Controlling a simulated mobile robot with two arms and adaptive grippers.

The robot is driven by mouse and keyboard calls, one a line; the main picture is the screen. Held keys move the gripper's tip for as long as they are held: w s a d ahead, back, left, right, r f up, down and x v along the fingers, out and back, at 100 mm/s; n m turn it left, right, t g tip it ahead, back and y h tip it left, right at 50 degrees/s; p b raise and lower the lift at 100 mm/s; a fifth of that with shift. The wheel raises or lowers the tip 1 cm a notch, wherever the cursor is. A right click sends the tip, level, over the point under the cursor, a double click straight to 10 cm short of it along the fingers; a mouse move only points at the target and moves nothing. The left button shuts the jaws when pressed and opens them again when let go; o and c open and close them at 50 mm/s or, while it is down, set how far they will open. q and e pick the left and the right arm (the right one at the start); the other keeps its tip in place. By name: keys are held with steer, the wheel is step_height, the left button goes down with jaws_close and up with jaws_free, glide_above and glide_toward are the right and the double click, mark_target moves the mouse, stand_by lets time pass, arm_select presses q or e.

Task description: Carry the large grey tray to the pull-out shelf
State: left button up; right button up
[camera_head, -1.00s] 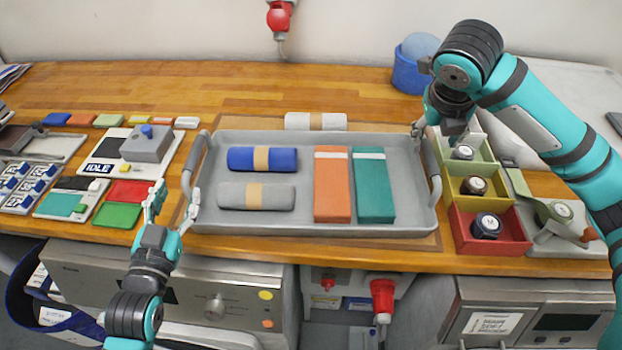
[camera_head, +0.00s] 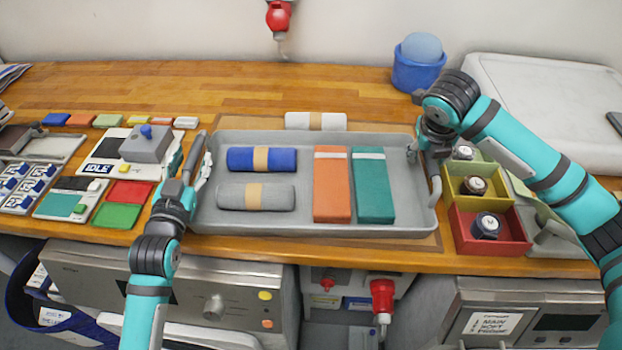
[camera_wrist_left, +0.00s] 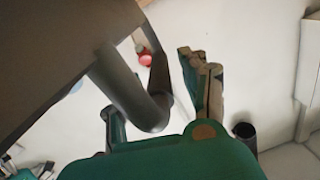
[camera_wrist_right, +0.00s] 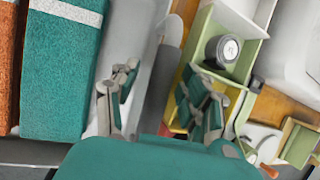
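The large grey tray (camera_head: 410,195) lies on the wooden worktop. It holds a blue roll (camera_head: 250,159), a grey roll (camera_head: 255,197), an orange folded towel (camera_head: 332,190) and a teal folded towel (camera_head: 374,192). My left gripper (camera_head: 203,168) is at the tray's left handle. In the left wrist view its fingers stand apart, with the grey handle bar (camera_wrist_left: 128,88) between them. My right gripper (camera_head: 424,150) is at the right handle (camera_head: 436,190). In the right wrist view its fingers are apart on either side of the tray's edge and handle (camera_wrist_right: 170,55). I cannot identify the pull-out shelf.
Open bins (camera_head: 488,247) with dark round items stand close right of the tray. A grey device (camera_head: 148,144) and coloured cards (camera_head: 118,215) lie close on the left. A white banded roll (camera_head: 315,121) lies behind the tray. A blue tub (camera_head: 417,77) stands at the back.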

arm_select(q)
jaws_close()
arm_select(e)
jaws_close()
arm_select(q)
steer(key=shift+r, duration=0.15)
arm_select(e)
steer(key=shift+r, duration=0.15)
